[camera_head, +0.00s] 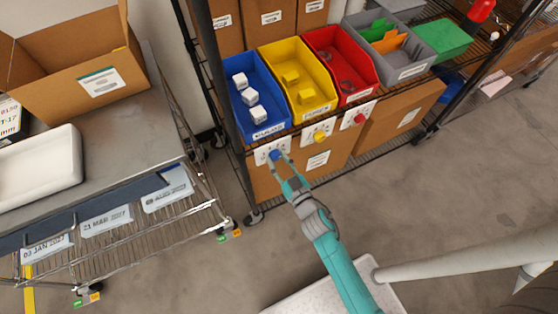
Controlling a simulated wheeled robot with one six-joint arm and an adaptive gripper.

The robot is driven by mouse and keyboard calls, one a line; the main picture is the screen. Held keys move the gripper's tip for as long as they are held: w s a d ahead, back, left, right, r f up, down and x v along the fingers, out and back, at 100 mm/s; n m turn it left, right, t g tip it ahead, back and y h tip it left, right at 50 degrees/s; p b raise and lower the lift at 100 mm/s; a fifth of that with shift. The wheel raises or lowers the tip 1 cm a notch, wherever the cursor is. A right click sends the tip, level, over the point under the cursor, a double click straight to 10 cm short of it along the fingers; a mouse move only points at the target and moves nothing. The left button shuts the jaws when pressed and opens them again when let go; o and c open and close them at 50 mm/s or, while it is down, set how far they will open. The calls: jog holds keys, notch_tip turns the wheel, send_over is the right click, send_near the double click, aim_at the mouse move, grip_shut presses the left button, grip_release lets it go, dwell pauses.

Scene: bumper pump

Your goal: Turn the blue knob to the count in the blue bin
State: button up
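The blue bin (273,73) stands at the left end of the row on the wire shelf. It holds three white blocks (250,97) that I can see. The blue knob (274,155) sits on a white dial plate (261,156) fixed below the blue bin at the shelf's front. The marks on the plate are too small to read. My gripper (279,160) reaches up from below with its fingers apart, and its tips are at the blue knob. I cannot tell whether the fingers touch the knob.
A yellow bin (316,73) and a red bin (365,66) stand to the right, with a yellow knob (320,137) and a red knob (359,119) below. A grey bin (414,71) follows. A cart (130,153) stands at left. The floor between is clear.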

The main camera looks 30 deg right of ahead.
jog(key=c, duration=0.3)
jog(key=shift+n, duration=0.3)
jog(key=n, duration=0.3)
jog(key=shift+d, duration=0.1)
jog(key=shift+r+n, duration=0.1)
jog(key=shift+n, duration=1.9)
jog(key=o, duration=1.2)
jog(key=shift+c, duration=0.2)
